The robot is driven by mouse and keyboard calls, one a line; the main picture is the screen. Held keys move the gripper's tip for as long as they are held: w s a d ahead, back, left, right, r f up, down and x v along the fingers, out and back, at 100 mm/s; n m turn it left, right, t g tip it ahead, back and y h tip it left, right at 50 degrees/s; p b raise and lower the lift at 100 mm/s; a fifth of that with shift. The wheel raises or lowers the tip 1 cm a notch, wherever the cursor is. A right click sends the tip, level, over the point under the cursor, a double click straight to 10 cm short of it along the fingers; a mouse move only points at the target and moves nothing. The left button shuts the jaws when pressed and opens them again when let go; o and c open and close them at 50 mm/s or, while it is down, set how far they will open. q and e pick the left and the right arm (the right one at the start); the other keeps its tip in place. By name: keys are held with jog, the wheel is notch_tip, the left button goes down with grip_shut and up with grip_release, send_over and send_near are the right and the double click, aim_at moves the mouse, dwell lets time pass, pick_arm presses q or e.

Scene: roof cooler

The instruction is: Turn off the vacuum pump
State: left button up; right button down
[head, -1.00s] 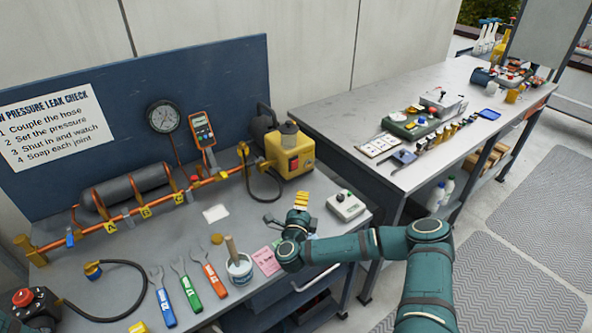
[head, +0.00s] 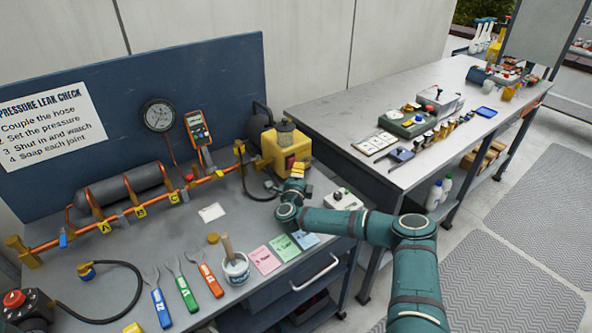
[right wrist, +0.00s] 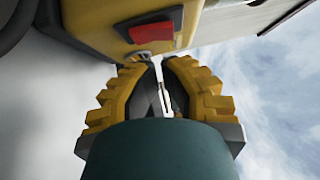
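The vacuum pump (head: 289,147) is a yellow box with a black motor part behind it. It stands at the back right of the near bench. Its red switch (head: 290,162) is on the front face. In the right wrist view the red switch (right wrist: 150,34) sits on the yellow pump body (right wrist: 95,25), just beyond the fingertips. My right gripper (head: 299,170) is close in front of the pump, its yellow-padded fingers (right wrist: 160,60) drawn together with nothing seen held. I cannot tell whether it touches the pump. My left gripper is not in view.
A small white box (head: 342,200) stands right of my gripper. Copper pipework (head: 130,212) runs left of the pump. A second bench (head: 345,118) stands to the right.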

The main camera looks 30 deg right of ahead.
aim_at(292, 163)
jog(key=shift+w+r, duration=0.1)
jog(key=shift+w, duration=0.65)
jog(key=shift+w+r, duration=0.15)
jog(key=shift+w, duration=0.05)
jog(key=p, duration=0.1)
jog(key=r+n+p, duration=0.1)
jog(key=shift+w+a+g+y+p, duration=0.1)
jog(key=shift+w+g+y+p, duration=0.2)
jog(key=shift+y, duration=0.1)
jog(key=shift+f+n+g+p, duration=0.1)
jog(key=shift+n+g+p, duration=0.2)
jog(key=shift+p, duration=0.2)
